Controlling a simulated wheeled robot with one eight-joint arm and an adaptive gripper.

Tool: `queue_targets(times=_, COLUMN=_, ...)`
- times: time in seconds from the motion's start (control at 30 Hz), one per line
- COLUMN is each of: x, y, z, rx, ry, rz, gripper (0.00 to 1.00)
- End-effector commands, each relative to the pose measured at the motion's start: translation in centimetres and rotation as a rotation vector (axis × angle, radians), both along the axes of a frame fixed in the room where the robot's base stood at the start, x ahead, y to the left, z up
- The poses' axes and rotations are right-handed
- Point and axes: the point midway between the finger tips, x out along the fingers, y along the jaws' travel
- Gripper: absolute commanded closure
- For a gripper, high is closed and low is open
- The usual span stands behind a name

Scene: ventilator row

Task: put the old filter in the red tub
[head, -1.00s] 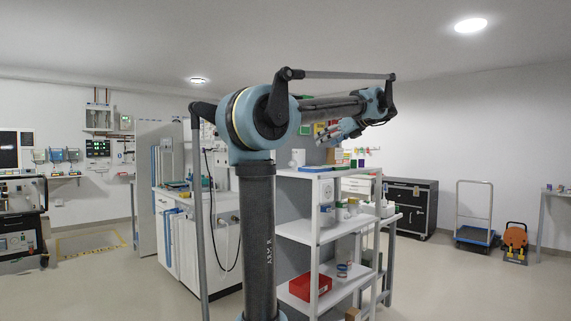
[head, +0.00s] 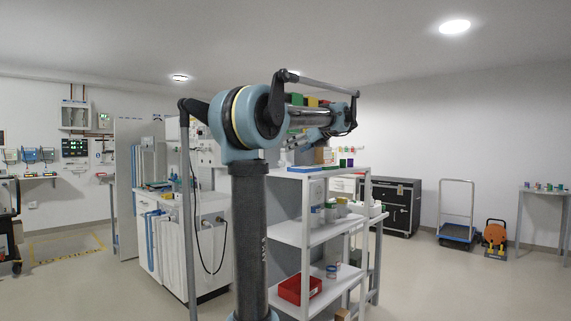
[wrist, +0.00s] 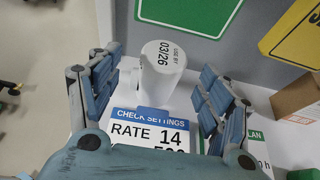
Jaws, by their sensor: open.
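In the wrist view a white cylinder (wrist: 163,68) with "USE BY 03/26" on its top stands between the spread fingers of my gripper (wrist: 162,95). The fingers show clear gaps to it on both sides. It looks like a filter; I cannot tell whether it is the old one. In the head view my gripper (head: 302,142) is over the top of the white shelf unit, partly hidden by my arm. The red tub (head: 300,290) sits on a lower shelf, well below my gripper. Its inside is hard to make out.
A "CHECK SETTINGS" card (wrist: 150,128) lies close below the cylinder in the wrist view. A cardboard box (wrist: 297,105) is at the right. Small containers (head: 330,212) stand on the middle shelf of the shelf unit (head: 290,232). Open floor lies to the right.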

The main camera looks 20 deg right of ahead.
Motion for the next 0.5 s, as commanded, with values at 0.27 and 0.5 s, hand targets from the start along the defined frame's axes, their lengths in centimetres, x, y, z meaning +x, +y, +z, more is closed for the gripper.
queue_targets(times=0.27, x=1.3, y=0.5, z=-0.6, rx=0.000, ry=0.000, rz=0.000, gripper=0.28)
queue_targets(times=0.5, x=3.8, y=1.1, z=-1.5, rx=-0.001, ry=0.000, rz=0.003, gripper=0.28)
